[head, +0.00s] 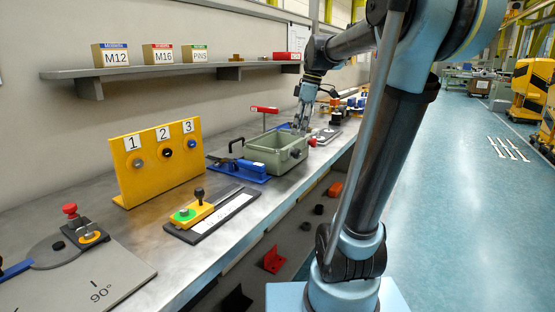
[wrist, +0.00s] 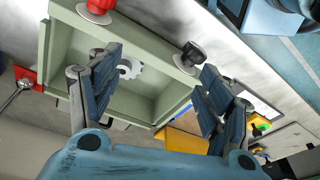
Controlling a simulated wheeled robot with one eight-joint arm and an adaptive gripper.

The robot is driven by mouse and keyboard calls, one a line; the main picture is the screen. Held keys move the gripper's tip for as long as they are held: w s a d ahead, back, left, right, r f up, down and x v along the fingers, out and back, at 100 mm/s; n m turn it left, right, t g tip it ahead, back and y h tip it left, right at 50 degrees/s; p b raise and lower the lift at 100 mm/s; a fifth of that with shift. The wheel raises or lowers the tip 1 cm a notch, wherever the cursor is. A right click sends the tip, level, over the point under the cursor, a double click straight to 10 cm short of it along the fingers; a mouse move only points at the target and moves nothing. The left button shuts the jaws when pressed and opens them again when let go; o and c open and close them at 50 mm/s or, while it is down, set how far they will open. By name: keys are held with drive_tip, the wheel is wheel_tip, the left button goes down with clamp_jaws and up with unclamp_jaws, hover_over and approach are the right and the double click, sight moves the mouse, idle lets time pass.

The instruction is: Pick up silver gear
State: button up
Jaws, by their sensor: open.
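The silver gear (wrist: 130,68) lies inside the green bin (wrist: 60,50) in the wrist view, partly covered by my gripper's left finger. In the head view the bin (head: 262,160) stands on the bench, and the gear inside it cannot be made out. My gripper (wrist: 163,64) is open and empty, its two blue fingers spread wide. The gear shows between the fingers, close to the left one. In the head view my gripper (head: 302,128) points down above the far end of the bin.
A black knob (wrist: 190,54) and a red knob (wrist: 100,5) sit at the bin's side in the wrist view. A blue clamp (head: 240,170) stands left of the bin, and a red-handled lever (head: 264,109) behind it. A yellow numbered panel (head: 158,165) stands further left.

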sight(278, 151)
drive_tip(key=w+a+r+n, duration=0.3)
drive_tip(key=w+r+n, duration=0.2)
drive_tip(key=w, duration=0.3)
drive_tip(key=shift+g+y, duration=0.4)
drive_tip(key=x, duration=1.7)
drive_tip(key=shift+w+d+f, duration=0.1)
drive_tip(key=shift+w+f, duration=0.15)
drive_tip(key=c, duration=1)
drive_tip(key=shift+r, duration=0.15)
